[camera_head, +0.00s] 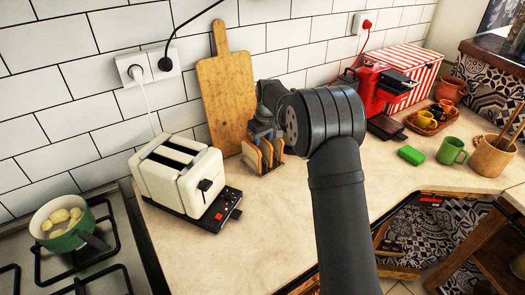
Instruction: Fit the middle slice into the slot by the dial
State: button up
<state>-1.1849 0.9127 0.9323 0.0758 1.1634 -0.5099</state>
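A cream toaster (182,176) stands left of the middle of the counter, with two long dark slots in its top. Both slots look empty from here. A dark knob or lever (205,185) is on its right end face, above a black base with a red button. Bread slices stand upright in a small rack (262,168) right of the toaster; the middle slice (265,154) shows between two others. My gripper (263,132) is directly over the rack, pointing down at the slices. Its fingertips are small and partly hidden, so whether it grips a slice is unclear.
A wooden cutting board (228,98) leans on the tiled wall behind the rack. A green pot (62,228) sits on the stove at left. A red coffee machine (375,92), cups and a green mug (452,151) stand at right. Counter in front of the rack is clear.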

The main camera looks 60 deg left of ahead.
jog(key=shift+f, duration=0.25)
dwell(0.3)
grip_shut()
jog(key=r, duration=1)
jog(key=shift+s+r, duration=0.3)
jog(key=s+d+r+n, duration=0.2)
jog(key=s+r+n, duration=0.1)
jog(key=s+r, duration=0.5)
jog(key=s+d+r+n, duration=0.2)
jog(key=s+d+r, duration=0.1)
jog(key=s+r, duration=0.5)
jog(key=s+a+f, duration=0.6)
jog(key=s+f, duration=0.5)
jog(key=shift+f+g, duration=0.3)
jog(key=shift+g, duration=0.1)
